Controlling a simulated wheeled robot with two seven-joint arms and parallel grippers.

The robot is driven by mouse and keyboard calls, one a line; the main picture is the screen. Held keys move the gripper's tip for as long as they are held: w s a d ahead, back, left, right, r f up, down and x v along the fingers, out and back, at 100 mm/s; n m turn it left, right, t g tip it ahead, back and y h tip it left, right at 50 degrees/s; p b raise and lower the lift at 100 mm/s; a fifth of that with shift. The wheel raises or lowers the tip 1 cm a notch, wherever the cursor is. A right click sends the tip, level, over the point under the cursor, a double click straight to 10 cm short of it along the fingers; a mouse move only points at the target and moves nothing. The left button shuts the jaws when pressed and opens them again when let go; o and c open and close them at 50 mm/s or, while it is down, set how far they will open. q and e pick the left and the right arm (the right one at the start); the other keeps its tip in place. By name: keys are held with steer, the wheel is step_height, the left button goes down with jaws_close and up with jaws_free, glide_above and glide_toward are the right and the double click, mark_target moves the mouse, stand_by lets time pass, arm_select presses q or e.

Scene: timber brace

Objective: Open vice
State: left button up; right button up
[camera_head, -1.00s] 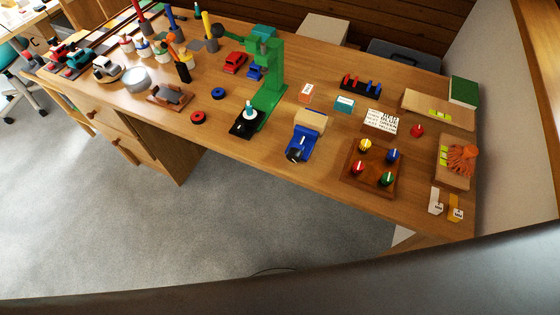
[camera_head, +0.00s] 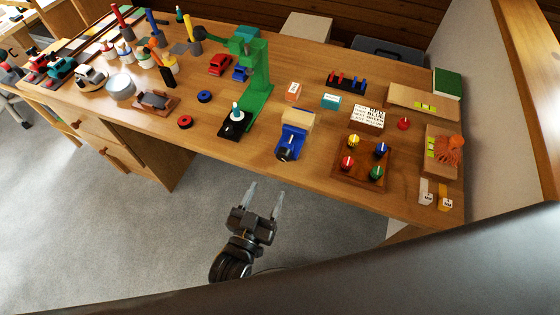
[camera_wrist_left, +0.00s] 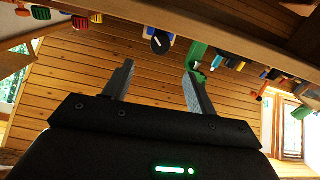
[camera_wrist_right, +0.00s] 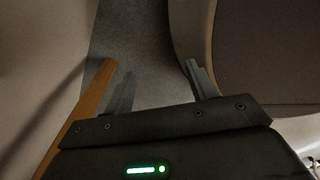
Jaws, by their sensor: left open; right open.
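The blue vice (camera_head: 291,140) stands at the front edge of the wooden bench in the head view, with a timber block (camera_head: 297,119) at its top. Its dark round handle end (camera_head: 284,154) faces the front. In the left wrist view the vice's round dark knob (camera_wrist_left: 160,42) shows beyond the fingers. My left gripper (camera_head: 264,190) is open and empty, in front of the bench edge and short of the vice. My right gripper (camera_wrist_right: 158,85) is open and empty in its wrist view, over grey floor. It is not seen in the head view.
A green press (camera_head: 256,80) stands left of the vice. A wooden board with coloured knobs (camera_head: 362,162) lies to its right. Red (camera_head: 185,122) and blue rings (camera_head: 204,97) lie further left. The floor before the bench is free.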

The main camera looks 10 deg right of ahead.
mark_target(282, 158)
arm_select(q)
steer(key=p+x, duration=0.1)
steer(key=x, duration=0.8)
steer(key=shift+w, duration=0.1)
steer(key=shift+w+d, duration=0.35)
steer(key=shift+w, duration=0.2)
steer(key=shift+w+d, duration=0.1)
arm_select(e)
steer(key=shift+s+a+r, duration=0.3)
steer(key=shift+a+r, duration=0.1)
steer(key=shift+a, duration=0.25)
